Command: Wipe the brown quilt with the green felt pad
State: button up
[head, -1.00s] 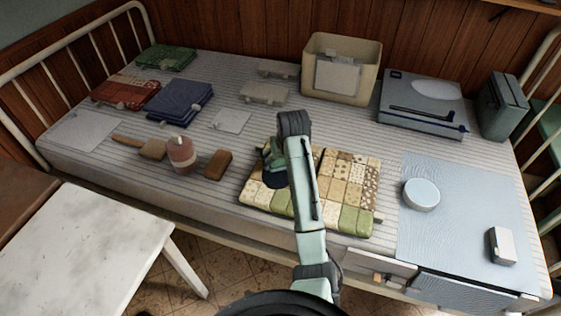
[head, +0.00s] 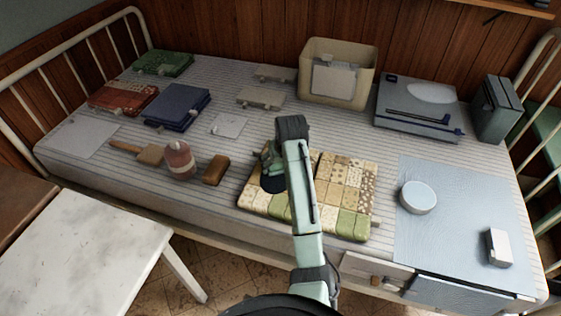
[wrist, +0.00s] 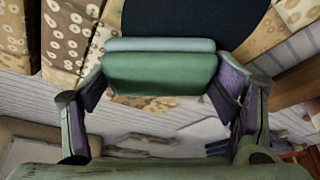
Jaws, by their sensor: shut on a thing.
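The brown quilt (head: 338,185) is a folded patchwork of cream, tan, brown and green squares, lying on the bed near its front edge. It also shows in the wrist view (wrist: 62,35). My gripper (head: 270,165) is over the quilt's left part, pointing down. In the wrist view, my gripper (wrist: 160,85) is shut on the green felt pad (wrist: 160,74), a green block with a paler strip along its upper edge. A dark rounded patch (wrist: 195,18) shows beyond the pad against the quilt; I cannot tell what it is. Contact between pad and quilt is hidden.
A brown block (head: 216,170), a pink-brown jar (head: 179,160) and a brush (head: 150,154) lie left of the quilt. A round white tin (head: 418,197) is to the right on a pale blue cloth (head: 450,235). A cream bin (head: 309,85) and a record player (head: 418,120) stand behind.

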aim_at(277, 170)
jog(key=shift+s+a+p, duration=0.25)
jog(key=shift+s+p, duration=0.05)
jog(key=shift+s, duration=0.4)
jog(key=shift+s+a+p, duration=0.2)
jog(key=shift+s+p, duration=0.1)
jog(key=shift+s, duration=0.35)
jog(key=shift+s, duration=0.15)
jog(key=shift+s+a+p, duration=0.25)
jog(key=shift+s+p, duration=0.05)
jog(key=shift+s, duration=0.3)
jog(key=shift+s+a+p, duration=0.2)
jog(key=shift+s+p, duration=0.1)
jog(key=shift+s, duration=0.3)
jog(key=shift+s+a+p, duration=0.2)
jog(key=shift+s+p, duration=0.05)
jog(key=shift+s, duration=0.4)
jog(key=shift+s+a+p, duration=0.2)
jog(key=shift+s+p, duration=0.05)
jog(key=shift+s, duration=0.35)
jog(key=shift+p, duration=0.45)
jog(key=shift+w, duration=0.1)
jog(key=shift+w+d, duration=0.25)
jog(key=shift+w, duration=0.4)
jog(key=shift+w+d, duration=0.2)
jog(key=shift+w, duration=0.4)
